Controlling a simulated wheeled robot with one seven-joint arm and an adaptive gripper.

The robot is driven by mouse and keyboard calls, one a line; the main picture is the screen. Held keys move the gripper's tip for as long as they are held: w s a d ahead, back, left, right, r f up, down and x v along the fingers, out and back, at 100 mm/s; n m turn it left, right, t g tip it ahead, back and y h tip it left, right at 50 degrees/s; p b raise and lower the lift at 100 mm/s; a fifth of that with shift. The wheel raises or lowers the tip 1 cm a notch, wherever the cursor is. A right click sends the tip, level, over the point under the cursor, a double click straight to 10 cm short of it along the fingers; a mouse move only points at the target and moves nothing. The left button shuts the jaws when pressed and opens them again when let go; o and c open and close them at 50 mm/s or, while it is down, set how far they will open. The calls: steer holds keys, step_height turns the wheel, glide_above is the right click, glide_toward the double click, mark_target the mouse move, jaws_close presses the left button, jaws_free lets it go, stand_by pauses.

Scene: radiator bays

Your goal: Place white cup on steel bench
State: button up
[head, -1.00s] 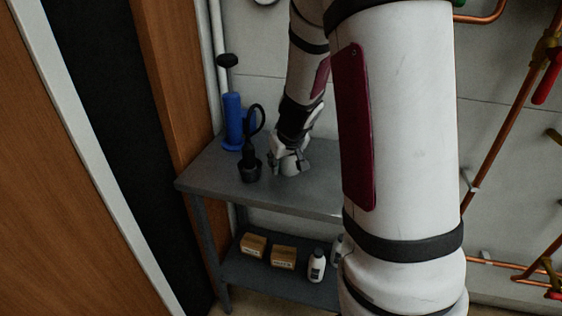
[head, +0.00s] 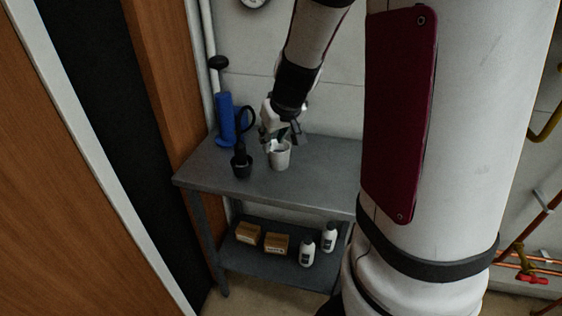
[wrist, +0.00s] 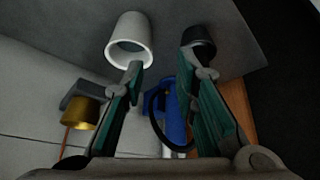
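The white cup (head: 280,156) stands upright on the top of the grey steel bench (head: 315,165), right of a black cup-shaped thing. In the wrist view the white cup (wrist: 129,42) shows its open rim, just past the tip of the left finger. My gripper (head: 283,138) is just above and behind the cup in the head view. In the wrist view its two green-padded fingers (wrist: 162,78) are spread apart with nothing between them. Whether a finger touches the cup's rim I cannot tell.
A black cup-shaped thing with a handle (head: 242,163) stands left of the white cup, and a blue pump (head: 226,120) is behind it. The lower shelf holds cardboard boxes (head: 276,244) and white bottles (head: 307,250). The bench top to the right is clear.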

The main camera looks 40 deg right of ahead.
steer(key=s+a+r+n+y, duration=0.1)
steer(key=s+a+r, duration=0.3)
steer(key=s+a, duration=0.15)
steer(key=s+a+r+y, duration=0.2)
steer(key=s+a+r, duration=0.15)
steer(key=a, duration=0.35)
steer(key=s+a+r+g+h, duration=0.1)
steer(key=s+a, duration=0.1)
steer(key=s, duration=0.6)
steer(key=s+a+g, duration=0.1)
steer(key=s, duration=0.8)
steer(key=shift+a+r+n+h, duration=0.35)
steer(key=shift+a+n+h, duration=0.05)
steer(key=shift+r, duration=0.1)
